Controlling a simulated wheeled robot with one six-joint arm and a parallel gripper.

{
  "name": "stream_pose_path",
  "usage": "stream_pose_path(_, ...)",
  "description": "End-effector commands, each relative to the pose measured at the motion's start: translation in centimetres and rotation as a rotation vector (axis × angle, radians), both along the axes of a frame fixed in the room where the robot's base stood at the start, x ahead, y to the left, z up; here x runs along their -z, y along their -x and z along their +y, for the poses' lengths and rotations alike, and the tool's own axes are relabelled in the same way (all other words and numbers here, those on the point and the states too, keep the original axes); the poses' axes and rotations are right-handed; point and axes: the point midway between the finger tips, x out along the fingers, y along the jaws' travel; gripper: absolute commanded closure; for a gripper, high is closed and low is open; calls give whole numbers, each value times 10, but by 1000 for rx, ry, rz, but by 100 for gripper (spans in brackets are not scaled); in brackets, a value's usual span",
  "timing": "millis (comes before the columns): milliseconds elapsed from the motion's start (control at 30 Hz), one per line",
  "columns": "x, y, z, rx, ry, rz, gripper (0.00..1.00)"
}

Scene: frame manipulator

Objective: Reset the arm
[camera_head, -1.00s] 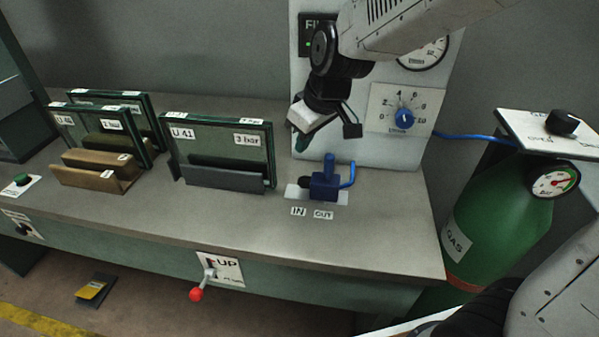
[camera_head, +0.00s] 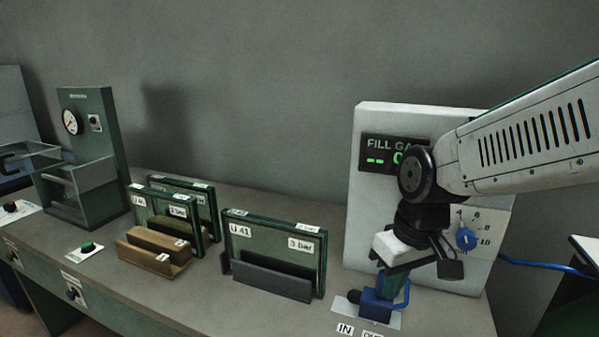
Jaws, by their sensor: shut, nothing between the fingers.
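My gripper (camera_head: 388,264) hangs at the right of the view from my grey arm (camera_head: 520,140), in front of the white gauge panel. Its body is black with a white block, and it is shut and empty. Its fingertips are hard to make out. Just below it in the picture is the blue fitting (camera_head: 377,303) on the bench, with a blue hose loop at its side. Whether the gripper touches the fitting cannot be told.
The white panel (camera_head: 373,210) carries a green display and a blue dial (camera_head: 466,239). Left of the gripper stand a framed U 41 unit (camera_head: 275,250), two more frames with brown blocks (camera_head: 150,256), a green button (camera_head: 87,246) and a glass-sided tank (camera_head: 80,190).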

Motion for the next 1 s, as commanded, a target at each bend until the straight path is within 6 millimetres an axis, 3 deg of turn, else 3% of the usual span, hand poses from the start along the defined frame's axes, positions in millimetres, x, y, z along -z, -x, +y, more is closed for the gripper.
stream_pose_path(300,-34,111,-74,297,89,70,100)
stream_pose_path(400,-40,134,-88,357,101,50,100)
stream_pose_path(567,-48,147,-98,399,95,-9,100)
stream_pose_path(1000,-52,148,-101,415,89,-31,100)
